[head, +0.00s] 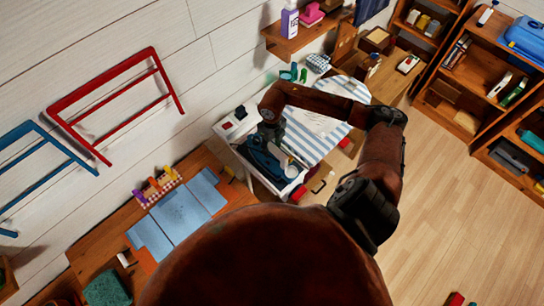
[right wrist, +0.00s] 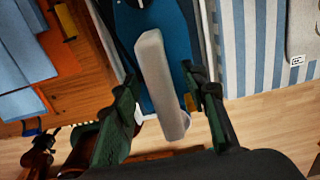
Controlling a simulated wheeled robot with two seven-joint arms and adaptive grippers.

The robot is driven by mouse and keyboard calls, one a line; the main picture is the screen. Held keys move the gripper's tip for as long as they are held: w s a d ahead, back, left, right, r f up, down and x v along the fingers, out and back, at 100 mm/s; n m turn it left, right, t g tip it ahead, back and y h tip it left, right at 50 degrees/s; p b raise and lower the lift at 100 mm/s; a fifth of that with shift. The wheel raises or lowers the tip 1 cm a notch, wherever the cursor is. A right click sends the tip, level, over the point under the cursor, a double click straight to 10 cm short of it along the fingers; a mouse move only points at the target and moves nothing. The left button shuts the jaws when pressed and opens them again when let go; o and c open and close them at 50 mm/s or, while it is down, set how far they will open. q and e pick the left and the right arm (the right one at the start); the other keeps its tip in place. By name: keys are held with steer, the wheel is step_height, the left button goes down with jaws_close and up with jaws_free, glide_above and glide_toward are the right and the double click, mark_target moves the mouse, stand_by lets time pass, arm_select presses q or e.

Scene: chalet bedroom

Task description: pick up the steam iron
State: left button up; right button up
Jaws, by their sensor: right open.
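The steam iron (head: 265,162) is dark blue and lies on the white end of an ironing board with a blue-and-white striped cover (head: 308,140). In the right wrist view the iron (right wrist: 175,40) shows a blue body and a long grey handle (right wrist: 162,85). My right gripper (head: 270,128) is above the iron and partly covers it in the head view. In the right wrist view my right gripper (right wrist: 160,88) is open, with one dark green finger on each side of the grey handle. I cannot tell whether either finger touches it. My left gripper is not in view.
A wooden table (head: 225,166) with blue folded cloth (head: 180,215) stands left of the board. A wall shelf (head: 305,33) holds a purple bottle (head: 290,20). Wooden shelving (head: 470,85) stands at the right. The wooden floor (head: 450,200) at right is mostly clear.

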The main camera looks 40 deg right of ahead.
steer(key=shift+c, duration=0.3)
jaws_close()
steer(key=shift+w+r, duration=0.1)
steer(key=shift+r, duration=0.05)
stand_by(0.5)
